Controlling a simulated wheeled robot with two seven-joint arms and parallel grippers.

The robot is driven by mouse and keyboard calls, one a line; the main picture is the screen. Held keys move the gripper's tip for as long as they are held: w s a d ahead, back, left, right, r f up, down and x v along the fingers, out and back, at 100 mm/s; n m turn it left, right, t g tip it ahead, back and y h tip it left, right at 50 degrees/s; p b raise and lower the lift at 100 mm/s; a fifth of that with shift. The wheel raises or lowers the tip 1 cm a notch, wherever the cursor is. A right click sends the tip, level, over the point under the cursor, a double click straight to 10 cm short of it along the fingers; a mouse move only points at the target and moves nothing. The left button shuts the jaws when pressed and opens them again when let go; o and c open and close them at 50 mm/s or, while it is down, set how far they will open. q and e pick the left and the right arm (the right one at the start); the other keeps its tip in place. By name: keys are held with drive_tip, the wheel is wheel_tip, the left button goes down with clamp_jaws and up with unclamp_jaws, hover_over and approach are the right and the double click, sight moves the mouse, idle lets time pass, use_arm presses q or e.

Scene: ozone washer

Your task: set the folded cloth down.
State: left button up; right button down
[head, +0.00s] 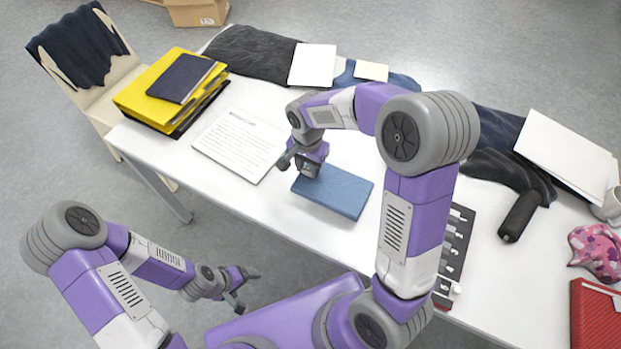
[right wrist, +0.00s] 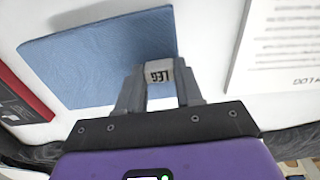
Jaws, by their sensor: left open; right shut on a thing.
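The folded blue cloth (head: 343,191) is a flat rectangle over the white table, near its front edge. It also fills the upper left of the right wrist view (right wrist: 95,55). My right gripper (head: 310,170) is at the cloth's left end, pointing down. How the tab joins the cloth is hidden. I cannot tell whether the cloth rests fully on the table. My left gripper (head: 244,288) is open and empty, off the table's front edge.
A printed sheet (head: 239,145) lies left of the cloth on the table (head: 215,193). A dark tray with small parts (head: 455,245) is to the right. Yellow folders (head: 150,100), dark garments (head: 250,52) and white sheets (head: 565,150) line the back and sides.

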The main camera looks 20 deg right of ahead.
sight(308, 176)
drive_tip(key=shift+f+b, duration=0.65)
drive_tip(key=shift+f, duration=1.6)
drive_tip(key=shift+f, duration=0.2)
drive_tip(key=c, duration=0.7)
unclamp_jaws()
drive_tip(key=shift+c, duration=0.2)
drive_tip(key=shift+r, duration=0.15)
wheel_tip(308, 176, up, 12)
drive_tip(key=p, duration=0.3)
drive_tip(key=shift+p, duration=0.35)
